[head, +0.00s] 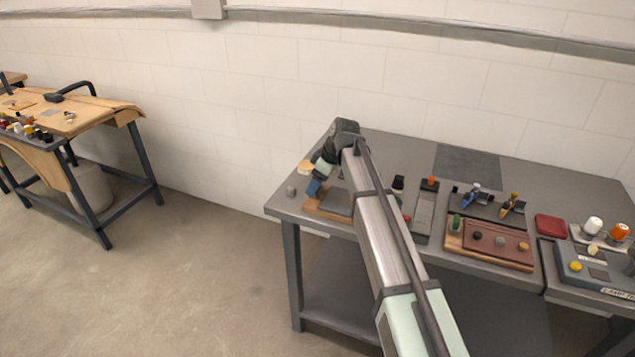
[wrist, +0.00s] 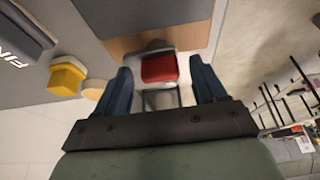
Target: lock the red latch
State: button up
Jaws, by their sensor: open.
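In the wrist view, a red block-shaped piece (wrist: 159,69), which looks like the red latch, sits at the edge of a wooden board (wrist: 128,44) with a grey plate on it. My gripper (wrist: 160,82) is open, with one blue finger on each side of the red piece and a visible gap to both. I cannot tell how far the fingertips are from it in depth. In the head view, my gripper (head: 316,184) is over the left end of the grey table, at the wooden board (head: 326,210). The red piece is not visible there.
A yellow knob (wrist: 66,78) and a tan round piece lie left of the fingers in the wrist view. On the grey table (head: 285,205), a wooden tray with knobs (head: 490,262), blue and yellow clamps and a dark red pad (head: 550,225) stand to the right.

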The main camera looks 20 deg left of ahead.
jog(key=c, duration=1.1)
jog(key=shift+o, duration=0.2)
jog(key=shift+m, duration=0.3)
jog(key=m, duration=0.1)
jog(key=m+t, duration=0.1)
jog(key=m, duration=0.1)
jog(key=shift+s+m+t, duration=0.2)
jog(key=shift+m+t, duration=0.1)
jog(key=m+t+h, duration=0.1)
jog(key=m, duration=0.3)
jog(key=shift+s+a+m, duration=0.1)
jog(key=shift+m, duration=0.2)
jog(key=m+t+h, duration=0.1)
jog(key=m, duration=0.1)
jog(key=m+h, duration=0.1)
jog(key=m, duration=0.2)
jog(key=shift+a+t, duration=0.15)
jog(key=shift+t, duration=0.25)
jog(key=shift+m+h, duration=0.8)
jog(key=shift+m, duration=1.2)
jog(key=shift+f, duration=0.1)
